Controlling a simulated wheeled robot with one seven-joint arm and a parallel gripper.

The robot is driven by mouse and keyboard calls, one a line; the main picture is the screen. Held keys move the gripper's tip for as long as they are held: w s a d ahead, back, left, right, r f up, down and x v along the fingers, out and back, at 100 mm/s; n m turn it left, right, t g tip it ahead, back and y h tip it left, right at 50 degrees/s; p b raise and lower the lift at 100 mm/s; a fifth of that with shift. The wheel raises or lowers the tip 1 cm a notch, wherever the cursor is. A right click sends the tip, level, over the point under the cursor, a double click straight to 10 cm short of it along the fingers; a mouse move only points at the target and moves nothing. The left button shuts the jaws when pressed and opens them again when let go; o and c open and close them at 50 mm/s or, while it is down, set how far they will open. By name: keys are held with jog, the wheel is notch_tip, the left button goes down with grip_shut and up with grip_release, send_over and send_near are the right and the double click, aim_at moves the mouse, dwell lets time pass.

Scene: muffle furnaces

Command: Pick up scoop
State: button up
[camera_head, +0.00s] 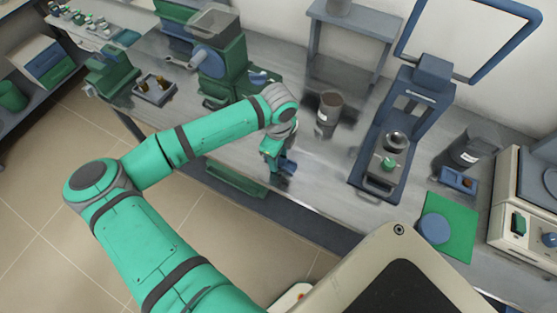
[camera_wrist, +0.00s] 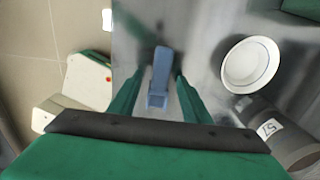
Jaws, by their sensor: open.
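The blue scoop (camera_wrist: 158,78) lies on the grey metal bench (camera_wrist: 205,50). In the wrist view it sits between the two green fingers of my gripper (camera_wrist: 157,92), with a gap visible on each side. My gripper is open and does not hold it. In the head view my gripper (camera_head: 276,165) points down near the front edge of the bench, and a small blue part of the scoop (camera_head: 289,168) shows beside the fingers. The rest of the scoop is hidden there.
A white dish (camera_wrist: 250,64) and a labelled grey cup (camera_wrist: 280,133) stand right of my gripper. A blue stand (camera_head: 390,150) is farther right, a green machine (camera_head: 228,70) behind left. The bench edge and floor (camera_wrist: 55,50) are close on the left in the wrist view.

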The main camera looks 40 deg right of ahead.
jog(key=shift+f, duration=0.15)
grip_shut()
jog(key=shift+r, duration=0.4)
notch_tip(320, 180, up, 2)
jog(key=s+a+r, duration=0.9)
jog(key=s+r, duration=0.1)
jog(key=s, duration=0.1)
jog(key=shift+r, duration=0.15)
